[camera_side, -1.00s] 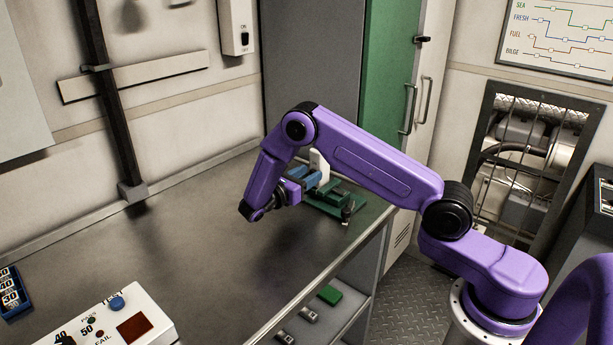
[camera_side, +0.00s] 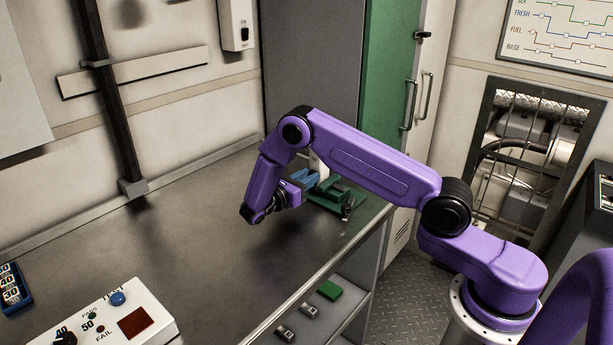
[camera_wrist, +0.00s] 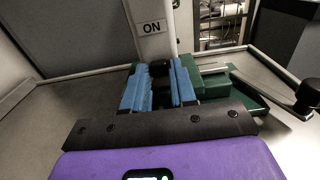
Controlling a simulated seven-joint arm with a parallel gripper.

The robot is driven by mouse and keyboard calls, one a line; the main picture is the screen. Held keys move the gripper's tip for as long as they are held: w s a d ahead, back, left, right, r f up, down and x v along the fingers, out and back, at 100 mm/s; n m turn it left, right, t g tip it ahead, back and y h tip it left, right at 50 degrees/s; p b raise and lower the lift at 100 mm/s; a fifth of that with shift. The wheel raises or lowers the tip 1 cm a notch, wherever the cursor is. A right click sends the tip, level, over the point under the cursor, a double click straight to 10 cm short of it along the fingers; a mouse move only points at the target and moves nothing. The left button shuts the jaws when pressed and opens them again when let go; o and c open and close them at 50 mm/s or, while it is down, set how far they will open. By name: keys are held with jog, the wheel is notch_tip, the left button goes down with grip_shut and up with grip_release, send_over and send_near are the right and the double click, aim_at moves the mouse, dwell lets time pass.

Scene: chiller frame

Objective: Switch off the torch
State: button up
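In the wrist view a white upright body (camera_wrist: 149,28) with the label ON rises just beyond my fingertips; it looks like the torch. It stands at a green vise (camera_wrist: 240,98), and its foot is hidden by my fingers. In the side view its white top (camera_side: 318,164) shows behind my arm, over the green vise (camera_side: 336,198). My gripper (camera_wrist: 161,76) has two blue fingers, apart, with a dark gap and a small black part between their tips. I cannot tell whether they touch that part. In the side view my gripper (camera_side: 306,180) is low beside the vise.
The vise's dark handle (camera_wrist: 308,95) sticks out at the right. A white test box (camera_side: 120,318) and a blue tray of number blocks (camera_side: 12,290) are at the bench's near left. The middle of the bench (camera_side: 190,230) is clear. A wall switch box (camera_side: 236,25) hangs behind.

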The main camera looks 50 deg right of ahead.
jog(key=shift+o, duration=1)
jog(key=a, duration=1.7)
jog(key=shift+a, duration=0.2)
jog(key=shift+r, duration=0.1)
jog(key=s+a+r+m+y, duration=0.1)
jog(key=s+r+y, duration=0.3)
jog(key=s, duration=0.3)
jog(key=s+a+r+m+y, duration=0.1)
jog(key=s+r+y, duration=0.3)
jog(key=s+y, duration=0.15)
jog(key=s+d+r+m+y, duration=0.1)
jog(key=s+y, duration=0.3)
jog(key=s, duration=0.8)
jog(key=s+d+m+y, duration=0.2)
jog(key=s+y, duration=0.3)
jog(key=s, duration=0.6)
jog(key=shift+s+d+r, duration=0.15)
jog(key=shift+s+r, duration=0.2)
